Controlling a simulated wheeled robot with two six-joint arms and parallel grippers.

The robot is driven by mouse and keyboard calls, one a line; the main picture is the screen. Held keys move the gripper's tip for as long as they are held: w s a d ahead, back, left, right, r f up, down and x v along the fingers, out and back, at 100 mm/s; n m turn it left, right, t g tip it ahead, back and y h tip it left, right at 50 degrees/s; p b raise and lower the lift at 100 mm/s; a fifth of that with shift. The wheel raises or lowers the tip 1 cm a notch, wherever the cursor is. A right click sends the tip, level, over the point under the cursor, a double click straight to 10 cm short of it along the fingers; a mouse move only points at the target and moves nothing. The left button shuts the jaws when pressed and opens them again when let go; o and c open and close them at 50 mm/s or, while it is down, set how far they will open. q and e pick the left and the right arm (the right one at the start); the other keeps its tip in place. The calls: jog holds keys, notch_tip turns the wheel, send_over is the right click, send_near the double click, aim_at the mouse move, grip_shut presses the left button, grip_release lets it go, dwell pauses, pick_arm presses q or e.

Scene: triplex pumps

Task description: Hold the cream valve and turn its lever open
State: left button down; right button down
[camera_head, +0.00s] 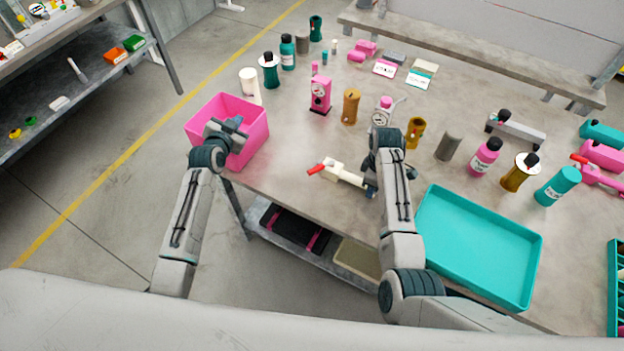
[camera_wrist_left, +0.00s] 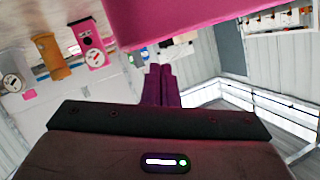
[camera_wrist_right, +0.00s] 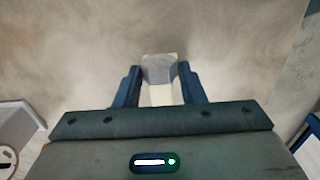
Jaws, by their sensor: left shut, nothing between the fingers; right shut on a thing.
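The cream valve (camera_head: 345,174) is held low over, or on, the near edge of the table. Its red lever (camera_head: 317,169) points left in the head view. My right gripper (camera_head: 369,187) is shut on the valve's right end. In the right wrist view the valve (camera_wrist_right: 158,72) sits between the two fingers (camera_wrist_right: 158,84), and the red lever does not show there. My left gripper (camera_head: 238,125) is shut and empty over the pink bin. Its fingers (camera_wrist_left: 161,82) are together in the left wrist view.
The pink bin (camera_head: 204,113) stands at the table's left corner. A teal tray (camera_head: 526,264) lies right of my right arm. Behind the valve stand a pink gauge block (camera_head: 320,95), a brown part (camera_head: 351,106) and several bottles. The tabletop left of the valve is clear.

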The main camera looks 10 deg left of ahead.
pick_arm(q)
jog(key=s+d+m+t, duration=0.4)
jog(key=s+m, duration=0.2)
jog(key=s, duration=0.2)
jog(key=m+g+h, duration=0.5)
jog(key=m+h, duration=0.5)
jog(key=m, duration=0.2)
send_near(320, 168)
jog(key=s, duration=0.7)
jog(key=x, duration=1)
jog(key=shift+s+d+r, duration=0.1)
jog(key=shift+d+r, duration=0.3)
jog(key=shift+d, duration=0.05)
jog(key=shift+w+a+f, duration=0.2)
jog(key=shift+w+a, duration=0.25)
jog(key=shift+w+a+f, duration=0.15)
jog(key=shift+w+a, duration=0.3)
jog(key=shift+a, duration=0.05)
jog(key=shift+w+a+f, duration=0.1)
jog(key=shift+w+a, duration=0.35)
jog(key=shift+w, duration=0.05)
